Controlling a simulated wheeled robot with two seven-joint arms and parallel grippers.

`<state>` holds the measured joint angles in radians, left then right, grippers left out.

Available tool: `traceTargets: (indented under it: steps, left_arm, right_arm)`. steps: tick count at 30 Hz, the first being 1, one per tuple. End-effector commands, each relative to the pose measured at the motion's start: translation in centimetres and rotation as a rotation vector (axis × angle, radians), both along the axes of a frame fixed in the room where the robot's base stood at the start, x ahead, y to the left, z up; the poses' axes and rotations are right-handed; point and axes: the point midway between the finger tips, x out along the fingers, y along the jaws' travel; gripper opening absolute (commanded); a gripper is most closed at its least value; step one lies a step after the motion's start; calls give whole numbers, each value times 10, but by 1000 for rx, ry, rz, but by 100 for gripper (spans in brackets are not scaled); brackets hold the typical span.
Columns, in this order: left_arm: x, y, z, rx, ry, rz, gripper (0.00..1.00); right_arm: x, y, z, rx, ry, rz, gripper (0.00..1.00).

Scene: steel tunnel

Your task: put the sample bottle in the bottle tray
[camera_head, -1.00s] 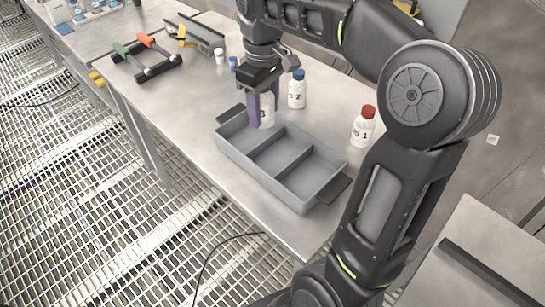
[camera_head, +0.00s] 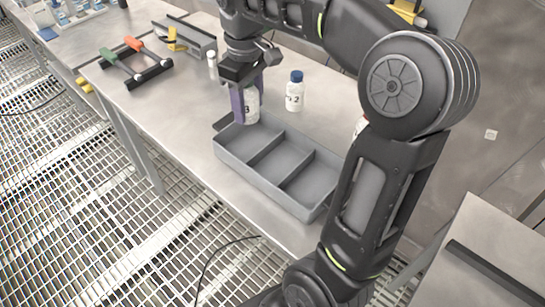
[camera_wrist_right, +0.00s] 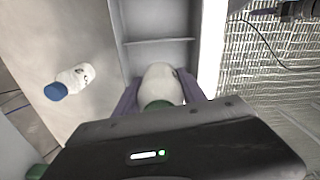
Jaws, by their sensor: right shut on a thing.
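The sample bottle is a white bottle (camera_head: 253,106) with a "3" on its label. In the right wrist view the bottle (camera_wrist_right: 158,78) shows a green cap. My right gripper (camera_head: 244,104) is shut on it, purple fingers on either side, and holds it upright at the left end of the grey bottle tray (camera_head: 262,183). The tray has three compartments, and the bottle is over or in the left one; I cannot tell whether its base touches the floor. The other two compartments are empty. My left gripper is not in view.
A blue-capped bottle (camera_head: 294,93) marked 2 stands behind the tray. Another bottle (camera_head: 360,126) is mostly hidden by my right arm. A black rack with screwdrivers (camera_head: 137,62) lies at the back left. Bare bench top lies left of the tray.

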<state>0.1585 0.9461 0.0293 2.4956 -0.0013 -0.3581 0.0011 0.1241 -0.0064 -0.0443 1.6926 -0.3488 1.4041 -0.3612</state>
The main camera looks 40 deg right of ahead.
Motion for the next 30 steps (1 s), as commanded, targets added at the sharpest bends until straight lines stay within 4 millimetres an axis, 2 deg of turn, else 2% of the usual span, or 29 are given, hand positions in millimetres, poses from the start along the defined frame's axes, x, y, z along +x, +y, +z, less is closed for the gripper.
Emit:
traceTargets:
  steps: [4,9,12,22,30]
  left_arm:
    - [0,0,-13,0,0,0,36]
    - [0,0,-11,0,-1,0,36]
    - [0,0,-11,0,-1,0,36]
    - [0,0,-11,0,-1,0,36]
    - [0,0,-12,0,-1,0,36]
  right_arm:
    - [-1,0,-26,0,3,-1,0]
    - [-1,0,-52,1,4,0,0]
    - [0,0,-59,1,1,0,0]
    - [0,0,-63,1,1,0,0]
    - [-1,0,-96,0,3,0,0]
